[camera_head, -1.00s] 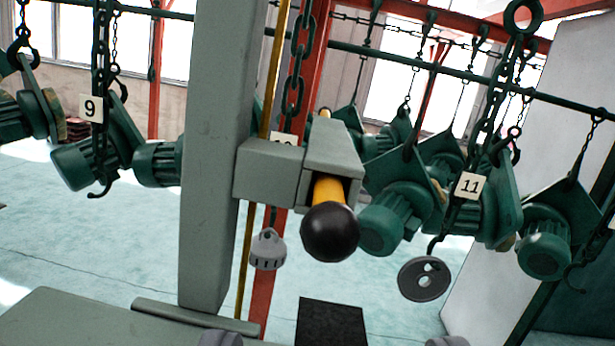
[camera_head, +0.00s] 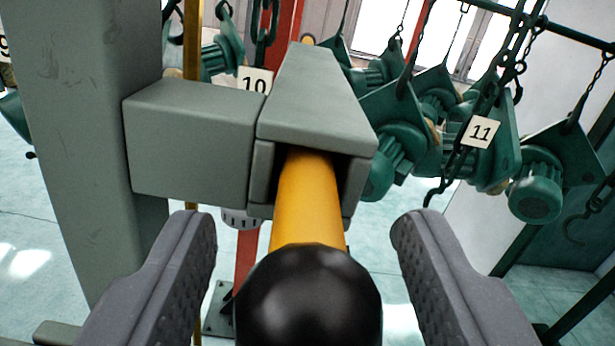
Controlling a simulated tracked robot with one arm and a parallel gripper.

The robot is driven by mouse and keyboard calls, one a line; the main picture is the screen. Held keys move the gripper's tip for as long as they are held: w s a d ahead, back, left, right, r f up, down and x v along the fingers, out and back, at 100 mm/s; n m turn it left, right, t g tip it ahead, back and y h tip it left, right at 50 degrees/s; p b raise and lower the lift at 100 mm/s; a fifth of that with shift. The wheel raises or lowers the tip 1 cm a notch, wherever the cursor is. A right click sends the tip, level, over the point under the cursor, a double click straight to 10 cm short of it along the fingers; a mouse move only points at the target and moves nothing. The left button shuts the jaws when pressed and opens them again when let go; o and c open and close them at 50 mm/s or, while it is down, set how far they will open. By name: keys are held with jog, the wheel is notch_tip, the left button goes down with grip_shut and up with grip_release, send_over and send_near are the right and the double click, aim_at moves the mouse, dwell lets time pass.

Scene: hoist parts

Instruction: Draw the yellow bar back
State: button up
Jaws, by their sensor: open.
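The yellow bar (camera_head: 308,205) sticks out toward me from a grey square housing (camera_head: 315,95). A round black knob (camera_head: 308,300) caps its near end, at the bottom middle of the view. My gripper (camera_head: 308,222) is open. Its two dark grey fingers stand on either side of the bar and knob, with a visible gap on each side. The fingers do not appear to touch the bar. The rest of the bar is hidden inside the housing.
The housing is joined by a grey block (camera_head: 190,140) to a thick grey post (camera_head: 85,130) at left. Green hoists with chains hang behind, near the tags 10 (camera_head: 254,82) and 11 (camera_head: 481,132). A red post (camera_head: 247,262) stands behind the bar.

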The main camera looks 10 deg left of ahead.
jog(key=shift+x, duration=0.95)
jog(key=shift+w, duration=0.1)
grip_shut()
